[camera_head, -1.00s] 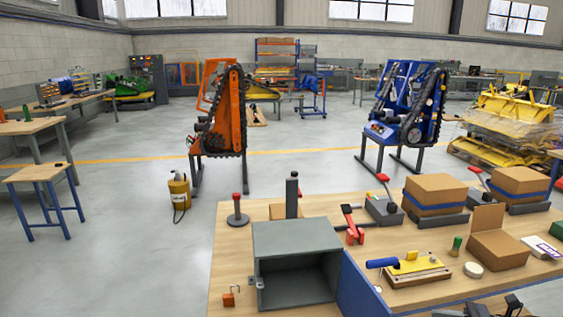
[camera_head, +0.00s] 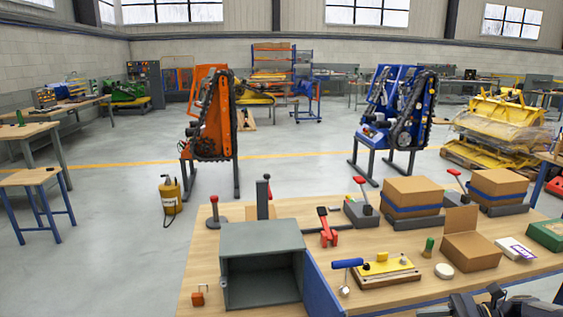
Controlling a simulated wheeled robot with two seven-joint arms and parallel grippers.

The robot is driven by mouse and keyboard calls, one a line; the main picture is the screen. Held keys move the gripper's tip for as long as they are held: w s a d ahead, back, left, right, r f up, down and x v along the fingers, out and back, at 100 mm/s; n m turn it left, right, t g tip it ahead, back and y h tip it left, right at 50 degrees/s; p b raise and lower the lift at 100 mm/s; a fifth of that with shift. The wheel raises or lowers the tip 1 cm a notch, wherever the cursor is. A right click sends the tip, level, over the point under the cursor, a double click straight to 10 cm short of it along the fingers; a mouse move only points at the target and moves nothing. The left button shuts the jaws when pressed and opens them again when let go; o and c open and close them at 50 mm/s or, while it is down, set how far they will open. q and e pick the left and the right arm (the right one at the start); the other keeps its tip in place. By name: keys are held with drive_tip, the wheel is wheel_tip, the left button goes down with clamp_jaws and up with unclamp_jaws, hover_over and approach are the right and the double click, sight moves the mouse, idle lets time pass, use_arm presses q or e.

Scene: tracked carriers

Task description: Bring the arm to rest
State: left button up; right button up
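A dark part of my arm with what looks like the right gripper (camera_head: 492,298) shows at the bottom right edge, over the front of the wooden workbench (camera_head: 205,262). It is cut off by the frame, and its fingers cannot be made out clearly. I see nothing held in it. My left gripper is not in view.
Orange (camera_head: 212,130) and blue (camera_head: 402,110) tracked carriers stand behind, across open floor.

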drive_tip(key=s+a+r+n+g+h, duration=0.2)
drive_tip(key=s+a+r+n+h, duration=0.25)
drive_tip(key=a, duration=0.35)
drive_tip(key=s+a+n+t+h, duration=0.2)
drive_tip(key=s+a+n+h, duration=0.1)
drive_tip(key=s+n, duration=0.3)
drive_tip(key=s+a+n+t+h, duration=0.2)
drive_tip(key=s+a+n+h, duration=0.2)
drive_tip(key=s, duration=0.6)
drive_tip(key=a+n, duration=0.2)
drive_tip(key=n, duration=0.1)
drive_tip(key=shift+s+r+p, duration=0.3)
drive_tip(key=shift+s+r, duration=0.05)
